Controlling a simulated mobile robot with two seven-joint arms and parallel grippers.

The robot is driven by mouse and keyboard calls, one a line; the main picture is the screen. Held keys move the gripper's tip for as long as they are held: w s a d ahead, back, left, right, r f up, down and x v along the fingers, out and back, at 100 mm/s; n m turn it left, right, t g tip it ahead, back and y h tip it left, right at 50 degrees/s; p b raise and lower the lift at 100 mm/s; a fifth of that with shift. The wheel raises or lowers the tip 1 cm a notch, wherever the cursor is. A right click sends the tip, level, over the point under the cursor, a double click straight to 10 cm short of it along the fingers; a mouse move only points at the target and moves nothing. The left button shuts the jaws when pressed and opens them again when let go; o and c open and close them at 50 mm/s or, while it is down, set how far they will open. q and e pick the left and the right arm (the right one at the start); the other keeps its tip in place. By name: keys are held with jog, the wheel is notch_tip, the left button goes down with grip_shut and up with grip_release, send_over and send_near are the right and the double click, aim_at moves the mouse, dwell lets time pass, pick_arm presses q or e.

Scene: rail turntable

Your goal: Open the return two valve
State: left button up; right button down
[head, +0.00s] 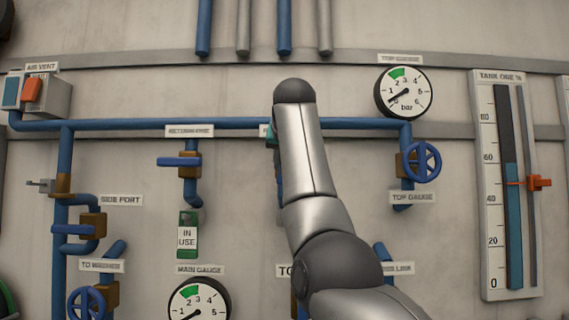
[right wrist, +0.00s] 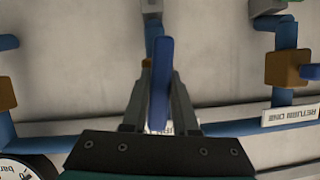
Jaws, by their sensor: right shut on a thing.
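The return two valve is hidden behind my right arm in the head view, where only an edge of its label (head: 264,130) shows left of the arm. In the right wrist view, its blue lever handle (right wrist: 161,85) stands between the fingers of my right gripper (right wrist: 158,90), which is shut on it. The lever looks roughly in line with the blue pipe (right wrist: 153,32) behind it. Its label is mostly hidden behind the lever and fingers. My left gripper is not in view.
The return one valve (head: 180,161) is to the left, its blue lever crosswise, with a green "IN USE" tag (head: 187,236) below. The top gauge (head: 404,92) and its blue handwheel (head: 422,162) are close to the right. A blue pipe (head: 115,124) runs across above.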

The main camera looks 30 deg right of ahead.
jog(key=c, duration=0.7)
grip_release()
jog(key=shift+s, duration=0.1)
jog(key=shift+s+a+r+b, duration=0.15)
jog(key=shift+s+a+b, duration=0.05)
jog(key=shift+s+b, duration=0.1)
jog(key=b+v, duration=0.4)
jog(key=v, duration=1)
jog(key=shift+a+r+b, duration=0.15)
jog(key=shift+b, duration=0.15)
